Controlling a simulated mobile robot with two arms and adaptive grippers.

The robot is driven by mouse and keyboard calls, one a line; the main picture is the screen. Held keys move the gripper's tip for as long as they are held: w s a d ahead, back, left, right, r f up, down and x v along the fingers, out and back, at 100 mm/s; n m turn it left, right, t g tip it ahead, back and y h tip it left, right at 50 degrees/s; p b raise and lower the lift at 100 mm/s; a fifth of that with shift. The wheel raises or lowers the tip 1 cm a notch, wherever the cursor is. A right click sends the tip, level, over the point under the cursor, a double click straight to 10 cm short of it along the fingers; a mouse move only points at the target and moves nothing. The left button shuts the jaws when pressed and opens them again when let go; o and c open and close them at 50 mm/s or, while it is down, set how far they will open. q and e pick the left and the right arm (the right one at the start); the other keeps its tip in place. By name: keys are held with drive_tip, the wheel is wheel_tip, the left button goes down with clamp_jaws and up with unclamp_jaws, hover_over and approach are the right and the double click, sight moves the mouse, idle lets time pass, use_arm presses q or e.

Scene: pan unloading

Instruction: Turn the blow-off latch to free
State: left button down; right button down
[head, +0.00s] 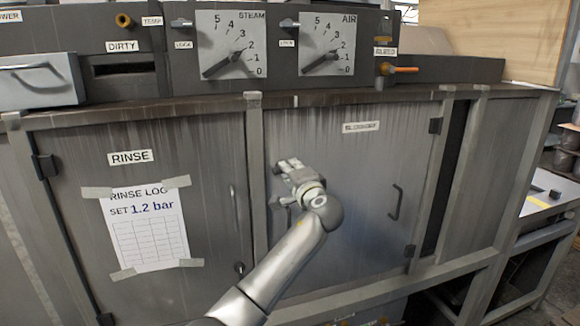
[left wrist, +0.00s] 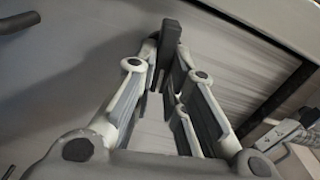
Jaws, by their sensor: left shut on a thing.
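The blow-off latch (left wrist: 168,45) is a dark bar in the left wrist view. It stands between the fingertips of my left gripper (left wrist: 160,75), which is shut on it. In the head view my left gripper (head: 287,168) is at the upper left part of the right-hand grey door (head: 350,175), near the post between the doors. The gripper hides the latch there. A small white label (head: 361,127), too blurred to read surely, is on this door. My right gripper is not in view.
The left door carries a RINSE label (head: 131,157) and a taped rinse log (head: 145,225). A bar handle (head: 396,202) sticks out of the right-hand door. Above are the STEAM dial (head: 232,45) and AIR dial (head: 327,44). A side table (head: 540,200) stands at right.

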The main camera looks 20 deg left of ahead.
use_arm(q)
drive_tip(key=shift+f+m+p, duration=0.1)
drive_tip(key=shift+m+p, duration=0.2)
drive_tip(key=shift+m, duration=0.6)
drive_tip(key=shift+f, duration=0.1)
drive_tip(key=c, duration=1.5)
unclamp_jaws()
drive_tip(key=v, duration=1.2)
